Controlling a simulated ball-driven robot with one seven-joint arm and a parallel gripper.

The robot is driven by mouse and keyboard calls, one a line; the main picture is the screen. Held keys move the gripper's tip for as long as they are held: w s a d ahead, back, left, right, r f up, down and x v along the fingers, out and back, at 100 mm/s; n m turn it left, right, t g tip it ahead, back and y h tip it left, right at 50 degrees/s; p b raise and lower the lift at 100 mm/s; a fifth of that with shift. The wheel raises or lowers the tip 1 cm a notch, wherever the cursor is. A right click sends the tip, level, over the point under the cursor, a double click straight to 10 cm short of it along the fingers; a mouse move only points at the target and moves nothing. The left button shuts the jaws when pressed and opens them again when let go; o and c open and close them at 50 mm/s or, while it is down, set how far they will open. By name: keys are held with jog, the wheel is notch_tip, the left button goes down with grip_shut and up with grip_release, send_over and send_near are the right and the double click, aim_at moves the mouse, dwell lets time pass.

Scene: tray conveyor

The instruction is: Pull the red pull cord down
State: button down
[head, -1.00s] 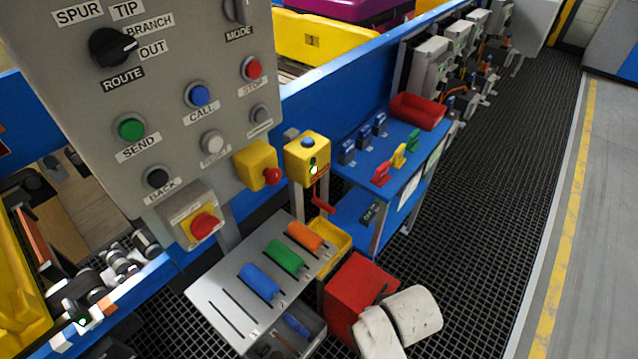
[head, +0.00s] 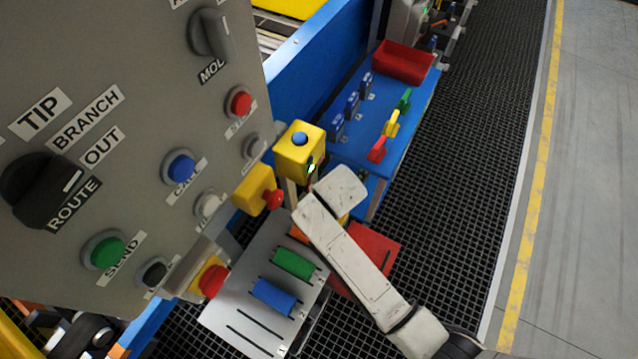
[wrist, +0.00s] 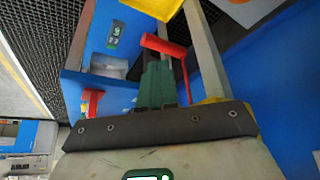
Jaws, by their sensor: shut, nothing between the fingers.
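The red pull cord (wrist: 185,80) shows in the wrist view with its red bar handle (wrist: 163,45) at one end. My gripper (wrist: 159,68) is shut and empty, its green fingers pointing toward the handle. The handle lies just past the fingertips in the picture; I cannot tell whether they touch. In the head view, the yellow box (head: 299,150) with a blue button on top stands on a post. My white arm covers the area below that box, so the cord, its handle and my fingers are hidden there.
A grey control panel (head: 120,180) with knobs and buttons fills the left. A yellow block with a red button (head: 254,188) sits close to the box. A blue table (head: 385,95) holds levers and a red bin (head: 403,62). Dark grating lies clear at right.

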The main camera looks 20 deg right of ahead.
jog(key=shift+f, duration=0.15)
jog(key=b+x, duration=0.6)
jog(key=b, duration=0.1)
jog(key=shift+w+f+b, duration=0.2)
jog(key=shift+f+b, duration=0.1)
jog(key=shift+b, duration=0.05)
jog(key=shift+d, duration=0.1)
